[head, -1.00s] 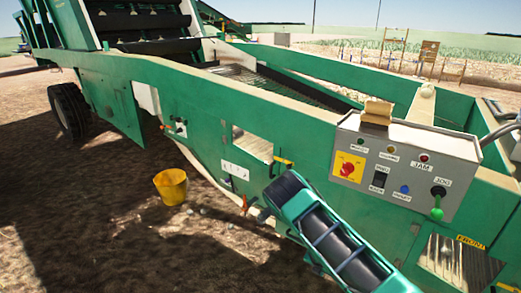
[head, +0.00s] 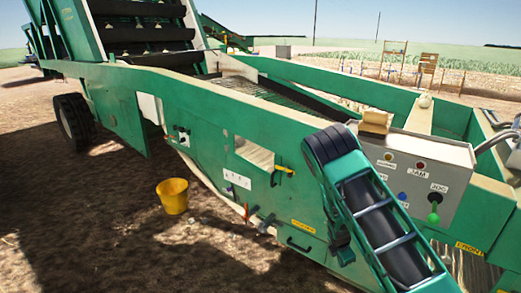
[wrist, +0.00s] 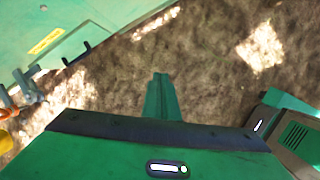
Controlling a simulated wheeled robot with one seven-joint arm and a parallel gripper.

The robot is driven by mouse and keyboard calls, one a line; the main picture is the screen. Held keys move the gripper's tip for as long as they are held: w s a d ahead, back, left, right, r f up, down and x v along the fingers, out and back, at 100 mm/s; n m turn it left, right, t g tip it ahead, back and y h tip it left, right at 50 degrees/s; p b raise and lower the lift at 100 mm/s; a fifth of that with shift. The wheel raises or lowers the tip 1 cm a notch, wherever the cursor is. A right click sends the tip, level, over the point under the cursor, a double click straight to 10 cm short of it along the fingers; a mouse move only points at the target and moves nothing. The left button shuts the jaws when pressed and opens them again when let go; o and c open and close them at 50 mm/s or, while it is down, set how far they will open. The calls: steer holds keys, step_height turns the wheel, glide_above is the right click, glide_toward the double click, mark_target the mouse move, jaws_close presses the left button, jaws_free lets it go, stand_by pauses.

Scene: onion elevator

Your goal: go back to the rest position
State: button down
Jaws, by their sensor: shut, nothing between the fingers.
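My gripper (wrist: 160,95) shows in the wrist view as a narrow green pair of fingers, shut and empty, over bare brown ground. The green side of the machine (wrist: 75,25) is at the upper left of that view, apart from the fingers. In the head view my green and black arm (head: 385,225) rises at the right of centre, in front of the machine's side (head: 225,120). Its rounded black top hides the left part of the grey control box (head: 455,175).
A yellow bucket (head: 172,197) stands on the ground left of my arm. An orange handle (head: 246,212) and a black handle (head: 300,246) stick out low on the machine. The ground at the lower left is mostly clear.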

steer(key=s+d+r+m+g, duration=0.1)
steer(key=s+d+r+m, duration=0.3)
steer(key=r, duration=0.5)
steer(key=s+d+r+m+y, duration=0.1)
steer(key=s+d+r+m, duration=0.1)
steer(key=s+r+m, duration=0.55)
steer(key=s+d+r+m+g, duration=0.1)
steer(key=s+d+r+m, duration=0.25)
steer(key=r, duration=0.75)
steer(key=s+r+m, duration=0.4)
steer(key=s, duration=0.5)
steer(key=s+a+r+m+y, duration=0.1)
steer(key=s+r+m, duration=0.3)
steer(key=s, duration=0.6)
steer(key=s+r+m+y, duration=0.1)
steer(key=s+r+m, duration=0.3)
steer(key=s, duration=0.5)
steer(key=shift+s+a+r+m, duration=0.2)
steer(key=shift+a+r+m, duration=0.1)
steer(key=shift+r, duration=0.3)
steer(key=shift+w+f+g, duration=0.25)
steer(key=shift+w+g, duration=0.05)
steer(key=shift+w, duration=0.35)
